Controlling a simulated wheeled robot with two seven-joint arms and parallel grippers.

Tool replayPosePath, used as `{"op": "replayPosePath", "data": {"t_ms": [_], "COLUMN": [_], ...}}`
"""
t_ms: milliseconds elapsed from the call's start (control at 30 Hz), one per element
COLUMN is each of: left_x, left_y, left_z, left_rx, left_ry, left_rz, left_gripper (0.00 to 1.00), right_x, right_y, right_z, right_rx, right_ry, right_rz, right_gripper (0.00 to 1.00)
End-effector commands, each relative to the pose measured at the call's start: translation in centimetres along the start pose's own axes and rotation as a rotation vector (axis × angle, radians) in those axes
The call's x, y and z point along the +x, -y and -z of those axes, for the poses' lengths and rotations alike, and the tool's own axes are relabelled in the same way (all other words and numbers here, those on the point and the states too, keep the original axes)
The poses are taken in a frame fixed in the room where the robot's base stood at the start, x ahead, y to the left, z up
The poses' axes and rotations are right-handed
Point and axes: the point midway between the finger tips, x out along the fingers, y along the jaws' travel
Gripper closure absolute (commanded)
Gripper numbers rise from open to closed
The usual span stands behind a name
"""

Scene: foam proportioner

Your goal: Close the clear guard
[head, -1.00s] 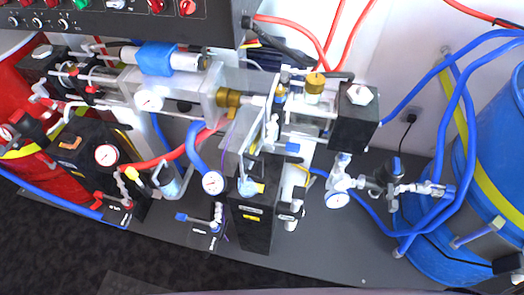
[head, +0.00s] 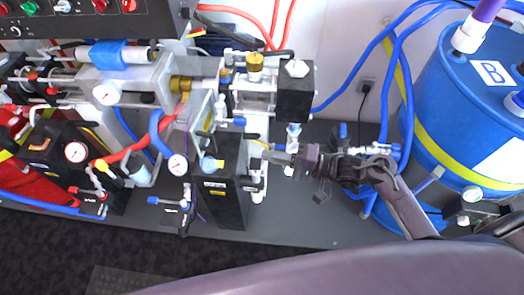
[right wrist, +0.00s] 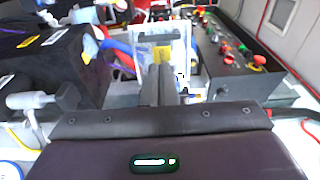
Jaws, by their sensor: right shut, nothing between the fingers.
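The clear guard (head: 203,118) is a see-through panel standing tilted out beside the pump block, above the black box with yellow labels, in the head view. In the right wrist view it appears as a pale, see-through plate (right wrist: 178,42) straight ahead of the fingers, with a yellow patch showing at it. My right gripper (head: 268,156) reaches in from the right in the head view. Its fingers are together and empty, to the right of the guard and just right of the black box. In the wrist view the fingertips (right wrist: 160,72) overlap the plate; I cannot tell whether they touch. My left gripper is not in view.
A black box (head: 222,205) stands below the guard. A clear cylinder with a brass knob (head: 255,66) and a black end block (head: 295,92) sit above my gripper. A blue drum (head: 440,110) with hoses stands at right. A control panel (right wrist: 235,60) shows in the wrist view.

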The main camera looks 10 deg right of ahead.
Motion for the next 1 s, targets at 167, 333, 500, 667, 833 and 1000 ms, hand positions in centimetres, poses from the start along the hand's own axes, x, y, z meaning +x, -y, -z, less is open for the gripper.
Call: {"op": "replayPosePath", "data": {"t_ms": [167, 333, 500, 667, 833, 1000], "left_x": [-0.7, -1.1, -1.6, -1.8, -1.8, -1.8], "left_y": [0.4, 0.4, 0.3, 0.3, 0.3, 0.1], "left_z": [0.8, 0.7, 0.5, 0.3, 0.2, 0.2], "left_rx": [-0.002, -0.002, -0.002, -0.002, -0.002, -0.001], "left_ry": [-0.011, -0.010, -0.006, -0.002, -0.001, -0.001], "left_rz": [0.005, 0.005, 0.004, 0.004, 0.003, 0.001], "left_gripper": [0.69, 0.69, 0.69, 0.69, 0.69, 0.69], "right_x": [3.8, 7.5, 10.3, 11.7, 12.2, 12.1], "right_y": [0.3, 0.2, 0.1, 0.0, -0.1, -0.1], "right_z": [0.1, 0.1, 0.1, 0.1, 0.1, 0.1], "right_rx": [-0.002, -0.002, -0.002, -0.003, -0.004, -0.004], "right_ry": [-0.001, -0.002, -0.002, -0.004, -0.004, -0.004], "right_rz": [0.003, 0.002, 0.000, -0.002, -0.002, -0.003], "right_gripper": [1.00, 1.00, 1.00, 1.00, 1.00, 1.00]}}
